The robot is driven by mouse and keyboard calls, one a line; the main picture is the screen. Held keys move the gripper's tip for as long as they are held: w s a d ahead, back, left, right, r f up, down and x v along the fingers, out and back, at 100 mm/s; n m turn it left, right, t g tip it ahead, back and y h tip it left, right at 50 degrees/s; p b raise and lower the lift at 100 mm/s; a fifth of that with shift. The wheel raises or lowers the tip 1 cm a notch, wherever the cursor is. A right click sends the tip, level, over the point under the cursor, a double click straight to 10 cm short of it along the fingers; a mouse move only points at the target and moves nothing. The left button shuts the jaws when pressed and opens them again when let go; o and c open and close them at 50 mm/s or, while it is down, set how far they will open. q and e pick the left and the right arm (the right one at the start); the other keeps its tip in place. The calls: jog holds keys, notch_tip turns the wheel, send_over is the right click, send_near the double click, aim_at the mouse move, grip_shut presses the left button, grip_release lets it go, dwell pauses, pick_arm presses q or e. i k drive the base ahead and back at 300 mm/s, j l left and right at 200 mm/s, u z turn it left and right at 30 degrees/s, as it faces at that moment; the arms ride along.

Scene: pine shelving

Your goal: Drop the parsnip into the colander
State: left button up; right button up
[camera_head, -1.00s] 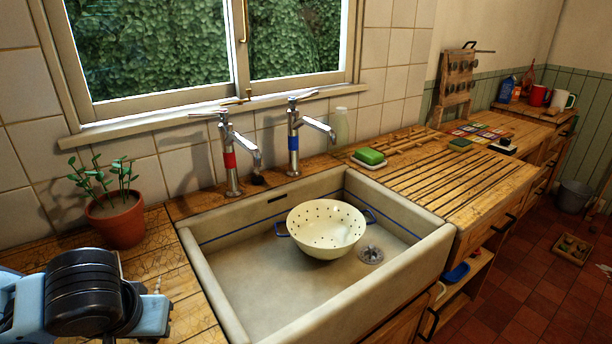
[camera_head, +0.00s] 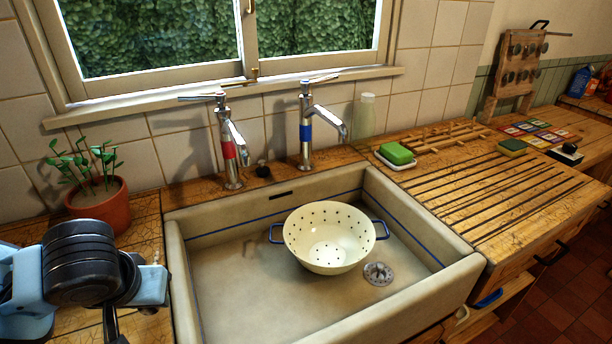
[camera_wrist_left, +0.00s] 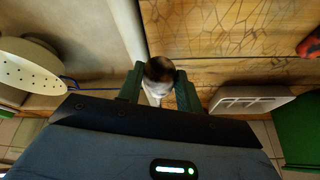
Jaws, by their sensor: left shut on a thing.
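The colander (camera_head: 329,240), cream with dark holes and blue handles, stands upright and looks empty on the sink floor. It also shows at the left edge of the left wrist view (camera_wrist_left: 30,68). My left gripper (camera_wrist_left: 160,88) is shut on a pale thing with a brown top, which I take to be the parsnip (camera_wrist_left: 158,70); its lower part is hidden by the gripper. In the head view my left arm is over the counter left of the sink, and its fingertips and the held thing are not clearly visible. My right gripper is not in view.
The sink (camera_head: 225,278) has raised walls around the colander, with a drain strainer (camera_head: 378,273) beside it. Two taps, red-banded (camera_head: 229,148) and blue-banded (camera_head: 306,132), stand behind. A potted plant (camera_head: 101,207) stands on the left counter. Green soap (camera_head: 396,153) lies right of the taps.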

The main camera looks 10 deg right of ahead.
aim_at(338, 260)
jog(key=i+l+u, duration=0.15)
jog(key=l, duration=0.2)
jog(key=i+l+u, duration=0.15)
jog(key=l, duration=0.2)
jog(key=l+u, duration=0.15)
jog(key=l, duration=0.25)
jog(key=i+l+u, duration=0.15)
jog(key=l, duration=0.25)
